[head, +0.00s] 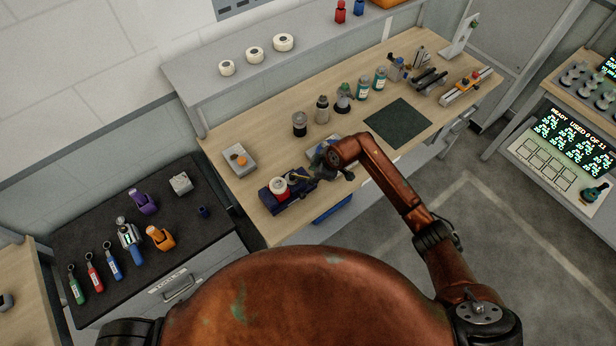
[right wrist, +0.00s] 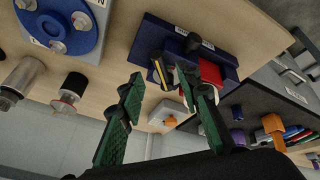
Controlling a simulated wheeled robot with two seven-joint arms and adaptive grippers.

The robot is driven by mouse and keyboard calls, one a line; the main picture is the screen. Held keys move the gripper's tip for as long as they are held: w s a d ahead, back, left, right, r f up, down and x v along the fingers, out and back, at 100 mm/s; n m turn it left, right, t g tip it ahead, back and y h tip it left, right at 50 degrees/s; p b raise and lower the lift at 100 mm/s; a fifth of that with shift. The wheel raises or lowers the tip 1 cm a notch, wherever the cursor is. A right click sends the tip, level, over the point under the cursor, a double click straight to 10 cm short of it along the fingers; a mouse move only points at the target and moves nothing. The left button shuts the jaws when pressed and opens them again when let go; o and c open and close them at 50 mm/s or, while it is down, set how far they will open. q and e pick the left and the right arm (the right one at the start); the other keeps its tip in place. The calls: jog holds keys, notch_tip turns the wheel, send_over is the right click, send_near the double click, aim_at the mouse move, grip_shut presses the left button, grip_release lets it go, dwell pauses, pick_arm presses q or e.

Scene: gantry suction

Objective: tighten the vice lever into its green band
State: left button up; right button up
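The dark blue vice (head: 270,202) stands at the near left end of the wooden bench, with a red and white piece (head: 280,188) in it. In the right wrist view the vice (right wrist: 150,40) is beyond my fingers. A slim yellow-and-black part (right wrist: 158,72), which looks like its lever, shows between and beyond the fingertips; contact cannot be told. No green band can be made out. My right gripper (head: 318,172) is just right of the vice. In its own view the gripper (right wrist: 162,80) has its green-padded fingers apart, empty. My left gripper is not in view.
A blue disc fixture (right wrist: 62,22) lies close to the gripper. A pale tray with an orange item (head: 240,158) sits behind the vice. Several bottles and jars (head: 322,110) stand along the bench. A dark mat (head: 398,122) lies farther right. A black tool table (head: 100,225) is to the left.

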jog(key=v, duration=0.6)
jog(key=shift+r, duration=0.2)
jog(key=shift+s+d, duration=0.1)
jog(key=shift+d, duration=0.05)
